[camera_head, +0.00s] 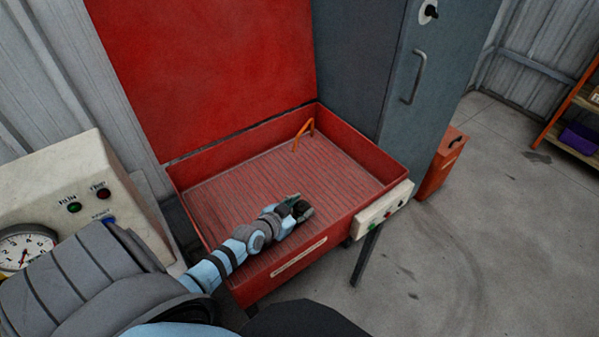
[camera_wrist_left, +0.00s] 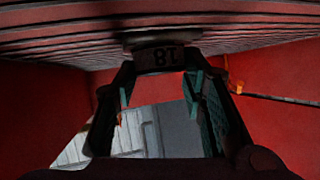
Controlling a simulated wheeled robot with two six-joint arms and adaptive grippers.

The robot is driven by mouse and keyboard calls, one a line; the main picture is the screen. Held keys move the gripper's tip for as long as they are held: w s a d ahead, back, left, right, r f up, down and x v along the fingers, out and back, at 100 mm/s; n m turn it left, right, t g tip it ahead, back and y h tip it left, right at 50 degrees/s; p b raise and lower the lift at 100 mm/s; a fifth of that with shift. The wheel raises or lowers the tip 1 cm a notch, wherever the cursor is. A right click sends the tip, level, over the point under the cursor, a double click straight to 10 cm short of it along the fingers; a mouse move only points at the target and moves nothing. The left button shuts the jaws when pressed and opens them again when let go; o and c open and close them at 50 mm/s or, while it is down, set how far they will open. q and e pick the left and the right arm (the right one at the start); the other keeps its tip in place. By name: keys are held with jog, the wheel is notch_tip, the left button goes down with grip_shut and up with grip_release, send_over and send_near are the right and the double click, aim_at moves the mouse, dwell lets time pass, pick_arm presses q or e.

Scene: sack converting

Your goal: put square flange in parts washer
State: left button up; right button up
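The parts washer (camera_head: 350,213) is a red basin with a ribbed floor, its red lid raised at the back. My left gripper (camera_head: 301,208) reaches into the basin, low over the front part of the floor. In the left wrist view, a dark flange with a number on its hub (camera_wrist_left: 158,59) sits between the fingertips of my left gripper (camera_wrist_left: 158,70). The fingers appear shut on the hub, with no clear gap. The flange's wider plate lies against or very close to the ribbed floor. In the head view the flange is mostly hidden by the gripper. My right gripper is not in view.
A cream panel with a gauge (camera_head: 70,190) is at left.

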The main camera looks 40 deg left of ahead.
pick_arm(q)
jog(key=o, duration=0.3)
jog(key=shift+r, duration=0.1)
jog(key=shift+s+r+p, duration=0.2)
jog(key=shift+r+p, duration=0.05)
jog(key=shift+p, duration=0.15)
jog(key=p+v, duration=0.6)
jog(key=v, duration=0.5)
jog(key=shift+s+r, duration=0.15)
jog(key=shift+s, duration=0.2)
jog(key=shift+w, duration=0.1)
